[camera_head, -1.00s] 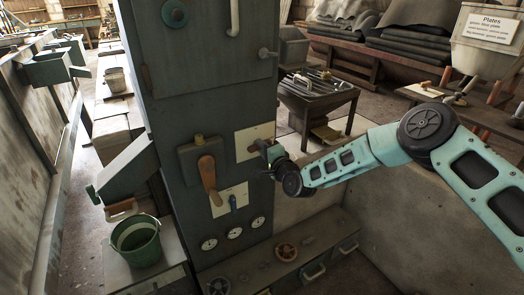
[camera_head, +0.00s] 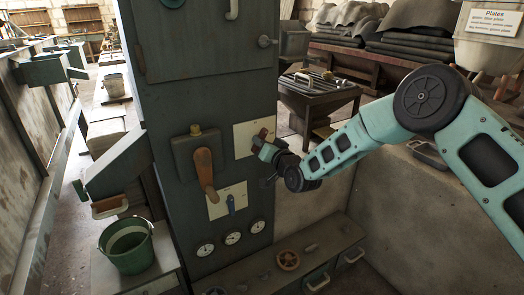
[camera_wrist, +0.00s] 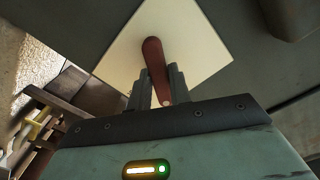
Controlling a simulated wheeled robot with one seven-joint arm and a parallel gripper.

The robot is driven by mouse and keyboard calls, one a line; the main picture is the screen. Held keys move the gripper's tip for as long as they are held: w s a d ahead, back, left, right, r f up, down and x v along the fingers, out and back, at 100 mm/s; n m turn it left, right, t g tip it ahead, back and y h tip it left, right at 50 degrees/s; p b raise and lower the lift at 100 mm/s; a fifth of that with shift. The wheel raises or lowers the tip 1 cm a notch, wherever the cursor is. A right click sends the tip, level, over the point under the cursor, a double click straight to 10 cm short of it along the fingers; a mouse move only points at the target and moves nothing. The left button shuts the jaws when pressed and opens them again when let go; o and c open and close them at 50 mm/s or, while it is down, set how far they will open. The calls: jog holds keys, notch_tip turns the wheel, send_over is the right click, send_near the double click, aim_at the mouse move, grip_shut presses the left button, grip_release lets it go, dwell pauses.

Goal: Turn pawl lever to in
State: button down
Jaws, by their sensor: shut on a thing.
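A red-brown lever (camera_wrist: 154,55) stands out from a cream plate (camera_wrist: 200,45) in the wrist view. My gripper (camera_wrist: 158,73) has one finger on each side of the lever and is shut on it near its free end. In the head view my gripper (camera_head: 265,145) is at the upper cream plate (camera_head: 243,147) on the dark cabinet's front, and only a little of the red-brown lever (camera_head: 258,135) shows. The lettering on the plate is too small to read, so I cannot tell the lever's marked position.
Left of the gripper, a large brown handle (camera_head: 205,170) hangs from a grey box. Below, a blue lever (camera_head: 231,204) sits on another cream plate above several dials (camera_head: 232,238). A low ledge with a handwheel (camera_head: 288,260) runs below.

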jog(key=shift+n+b, duration=2.2)
jog(key=shift+n, duration=0.9)
jog(key=c, duration=1.3)
grip_release()
jog(key=v, duration=1.7)
jog(key=shift+s+d+b, duration=0.15)
jog(key=shift+d+b, duration=0.05)
jog(key=shift+b, duration=0.15)
